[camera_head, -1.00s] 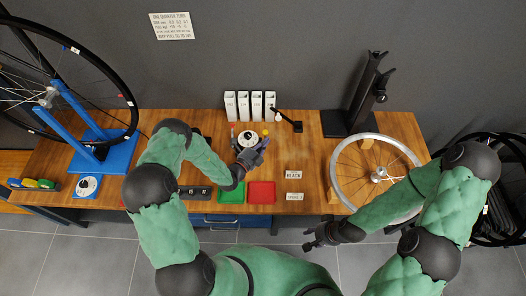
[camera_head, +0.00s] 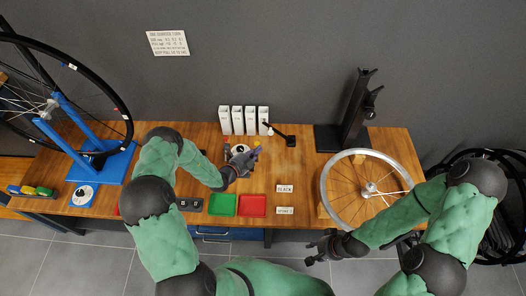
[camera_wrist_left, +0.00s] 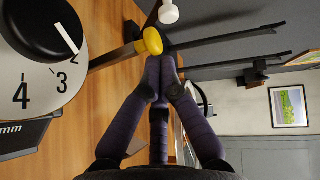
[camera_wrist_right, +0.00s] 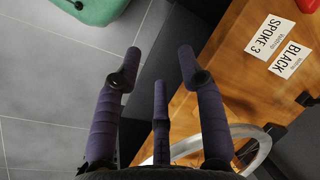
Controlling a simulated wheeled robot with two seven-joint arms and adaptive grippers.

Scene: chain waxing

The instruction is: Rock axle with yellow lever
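The yellow-knobbed lever (camera_head: 257,143) stands beside a white dial with a black knob (camera_head: 239,149) at the back middle of the bench. In the left wrist view the yellow knob (camera_wrist_left: 152,41) sits on a dark bar coming from the numbered dial (camera_wrist_left: 42,45). My left gripper (camera_head: 257,152) is at the lever. Its fingertips (camera_wrist_left: 160,62) are together just in front of the yellow knob; I cannot tell whether they touch it. My right gripper (camera_head: 312,252) is open and empty in front of the bench; its spread fingers show in the right wrist view (camera_wrist_right: 160,60).
Several white boxes (camera_head: 243,120) stand behind the dial, with a black stand (camera_head: 354,115) to the right. Green (camera_head: 222,204) and red (camera_head: 252,205) trays lie near the front edge. A silver wheel rim (camera_head: 327,178) lies at right. A blue wheel stand (camera_head: 78,130) is at left.

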